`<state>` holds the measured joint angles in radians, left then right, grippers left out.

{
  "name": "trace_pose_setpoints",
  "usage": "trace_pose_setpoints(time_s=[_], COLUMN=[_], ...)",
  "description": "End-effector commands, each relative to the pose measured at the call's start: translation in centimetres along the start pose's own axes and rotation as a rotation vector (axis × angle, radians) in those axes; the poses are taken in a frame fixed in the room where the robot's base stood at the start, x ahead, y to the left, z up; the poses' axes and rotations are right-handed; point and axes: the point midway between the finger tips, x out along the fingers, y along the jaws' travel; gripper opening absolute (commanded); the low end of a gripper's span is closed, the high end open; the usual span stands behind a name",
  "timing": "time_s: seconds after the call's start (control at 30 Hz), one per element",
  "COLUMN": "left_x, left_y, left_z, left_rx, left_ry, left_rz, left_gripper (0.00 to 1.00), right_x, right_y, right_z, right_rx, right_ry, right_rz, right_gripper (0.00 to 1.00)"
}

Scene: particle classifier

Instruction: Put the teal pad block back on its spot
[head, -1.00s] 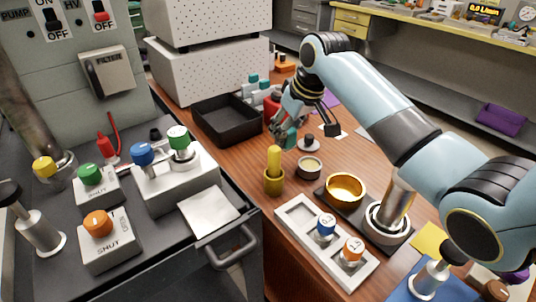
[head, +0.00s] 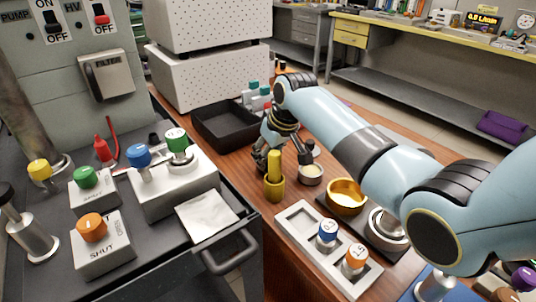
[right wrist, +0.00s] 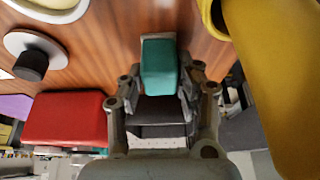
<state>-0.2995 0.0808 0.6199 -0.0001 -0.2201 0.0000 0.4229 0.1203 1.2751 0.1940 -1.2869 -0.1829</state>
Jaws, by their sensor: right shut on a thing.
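In the right wrist view the teal pad block (right wrist: 160,68) sits between the fingertips of my right gripper (right wrist: 160,90), over the brown wooden bench. My right gripper is shut on it. In the head view my right gripper (head: 263,162) points down at the bench, just left of and behind the yellow rod in its brass cup (head: 274,185). The teal block is hidden there. I cannot make out its spot for certain; a thin pale edge shows just beyond the block in the wrist view. My left gripper is not in view.
The yellow rod (right wrist: 275,85) is very close on the right of the wrist view. A red block (right wrist: 65,118) and a black knob on a pale disc (right wrist: 30,58) lie left. A black tray (head: 225,128) stands behind the gripper; a brass bowl (head: 346,197) is to the right.

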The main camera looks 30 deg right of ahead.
Motion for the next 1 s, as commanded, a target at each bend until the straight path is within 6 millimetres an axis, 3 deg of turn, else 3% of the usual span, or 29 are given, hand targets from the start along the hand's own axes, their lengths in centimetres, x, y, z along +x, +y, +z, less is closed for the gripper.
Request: trace_pose_setpoints(time_s=[0.03, 0.2, 0.53, 0.67, 1.0], left_x=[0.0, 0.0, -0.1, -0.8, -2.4], left_y=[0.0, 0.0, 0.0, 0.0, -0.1], left_z=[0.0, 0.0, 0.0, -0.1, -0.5], left_rx=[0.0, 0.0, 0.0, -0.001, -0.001], left_ry=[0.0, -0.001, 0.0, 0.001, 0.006], left_rz=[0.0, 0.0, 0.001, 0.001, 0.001], left_gripper=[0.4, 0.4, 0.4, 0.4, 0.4], right_x=[0.1, 0.1, -0.4, -2.5, -9.9], right_y=[0.0, 0.0, 0.0, 0.0, 0.0], right_z=[0.1, 0.1, -0.1, -0.2, -0.2], right_rx=[0.0, 0.0, 0.0, -0.001, -0.001], right_ry=[0.0, 0.0, 0.0, 0.003, 0.002], right_rz=[0.0, 0.0, 0.0, 0.001, 0.0], right_gripper=[0.35, 0.56, 0.56, 0.56, 0.56])
